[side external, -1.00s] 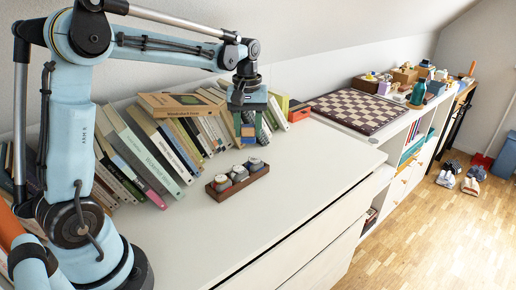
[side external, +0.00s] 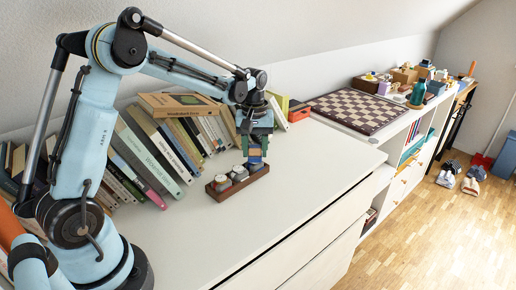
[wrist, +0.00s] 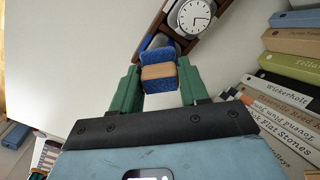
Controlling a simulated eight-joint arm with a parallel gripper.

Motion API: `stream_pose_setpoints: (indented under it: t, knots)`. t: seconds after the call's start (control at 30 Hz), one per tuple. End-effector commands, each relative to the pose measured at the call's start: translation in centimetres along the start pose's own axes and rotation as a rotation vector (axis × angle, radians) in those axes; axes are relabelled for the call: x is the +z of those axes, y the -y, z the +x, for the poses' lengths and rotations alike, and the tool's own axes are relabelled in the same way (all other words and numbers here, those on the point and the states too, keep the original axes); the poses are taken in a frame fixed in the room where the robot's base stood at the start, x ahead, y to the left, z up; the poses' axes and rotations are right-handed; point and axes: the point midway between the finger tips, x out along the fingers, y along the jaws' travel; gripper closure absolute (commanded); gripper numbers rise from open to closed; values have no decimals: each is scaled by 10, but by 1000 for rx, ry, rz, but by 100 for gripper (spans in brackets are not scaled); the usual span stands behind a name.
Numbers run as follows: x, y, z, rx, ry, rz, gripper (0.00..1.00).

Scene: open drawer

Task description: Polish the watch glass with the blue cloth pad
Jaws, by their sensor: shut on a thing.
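My gripper (side external: 256,147) has green fingers and is shut on the blue cloth pad (wrist: 158,55), which has a tan block as its grip. The pad (side external: 255,160) is over the right end of a brown watch rack (side external: 224,193). The rack holds several watches in a row. In the wrist view, a watch with a white dial and dark hands (wrist: 194,16) faces up at the top, beside the pad. Another rounded grey piece in the rack is partly hidden behind the pad. I cannot tell whether the pad touches the watch below it.
A row of leaning books (side external: 150,150) lines the wall behind the rack, with a book (side external: 178,103) lying flat on top. A chessboard (side external: 362,110) lies to the right. The white top (side external: 275,215) in front of the rack is clear.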

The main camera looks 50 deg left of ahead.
Motion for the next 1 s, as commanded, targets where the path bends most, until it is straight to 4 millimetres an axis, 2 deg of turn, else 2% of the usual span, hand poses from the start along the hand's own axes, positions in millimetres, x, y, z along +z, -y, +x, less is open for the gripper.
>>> stream_pose_setpoints:
  t: [0.2,0.63,0.7,0.77,1.0]
  knots:
    - [-13,-13,0,1,0,0,84]
    - [17,17,0,0,1,-1,84]
    - [16,16,-4,0,1,-1,84]
    - [17,16,-22,0,0,-1,84]
    - [16,16,-42,0,0,0,84]
